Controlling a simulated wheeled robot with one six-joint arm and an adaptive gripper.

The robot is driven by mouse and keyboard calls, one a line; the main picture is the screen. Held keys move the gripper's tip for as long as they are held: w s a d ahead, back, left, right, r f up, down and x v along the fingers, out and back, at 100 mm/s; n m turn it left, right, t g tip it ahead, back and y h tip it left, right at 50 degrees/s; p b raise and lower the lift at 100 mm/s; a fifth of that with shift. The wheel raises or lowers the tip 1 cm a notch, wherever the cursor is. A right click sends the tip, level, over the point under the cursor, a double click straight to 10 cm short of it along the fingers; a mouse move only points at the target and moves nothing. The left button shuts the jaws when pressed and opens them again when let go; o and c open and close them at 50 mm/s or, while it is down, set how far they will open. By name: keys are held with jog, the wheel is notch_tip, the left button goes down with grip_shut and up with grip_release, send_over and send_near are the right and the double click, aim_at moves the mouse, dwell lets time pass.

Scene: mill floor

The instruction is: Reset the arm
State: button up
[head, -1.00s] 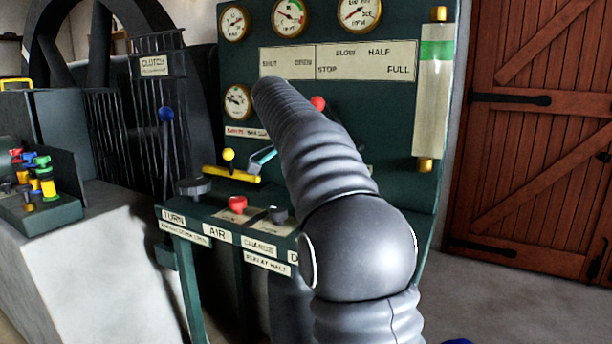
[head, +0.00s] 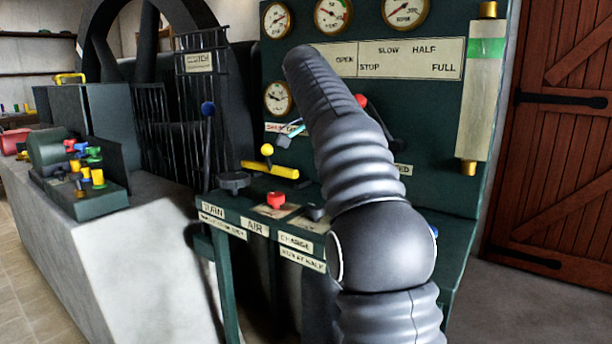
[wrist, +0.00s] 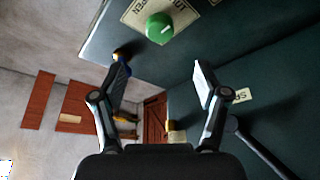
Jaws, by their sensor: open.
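My gripper (wrist: 162,80) is open and empty in the wrist view, its two fingers spread apart. Beyond the fingertips is a green round knob (wrist: 159,27) on a cream plate on the dark green panel; it looks apart from the fingers. In the head view my thick grey ribbed arm reaches up and forward over the control stand. It hides most of the gripper; only a small pale-blue tip (head: 290,130) shows left of the arm, near the panel face and above the yellow-knobbed lever (head: 267,150).
The green panel (head: 330,100) carries several gauges. A red-knobbed lever (head: 361,100) stands close behind my arm. A red knob (head: 276,199) and a dark handwheel (head: 234,181) sit on the ledge. A blue-knobbed lever (head: 208,108) stands left. A wooden door (head: 560,150) is at right.

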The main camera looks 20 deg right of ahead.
jog(key=s+a+f+n+t+y, duration=0.1)
jog(key=s+a+f+n+t, duration=0.15)
jog(key=s+n, duration=0.4)
jog(key=s+a+f+n+t+y, duration=0.1)
jog(key=s+a+f+n, duration=0.35)
jog(key=s, duration=0.35)
jog(key=s+a+f+n+t+y, duration=0.1)
jog(key=s+a+f+n, duration=0.1)
jog(key=s+f+n, duration=0.2)
jog(key=s+a+f+n+t+y, duration=0.1)
jog(key=s+f+n, duration=0.3)
jog(key=s+f, duration=0.6)
notch_tip(320, 180, down, 3)
jog(key=shift+s+a+r+n+t, duration=0.1)
jog(key=shift+s+a+n+t, duration=0.2)
jog(key=shift+a, duration=0.5)
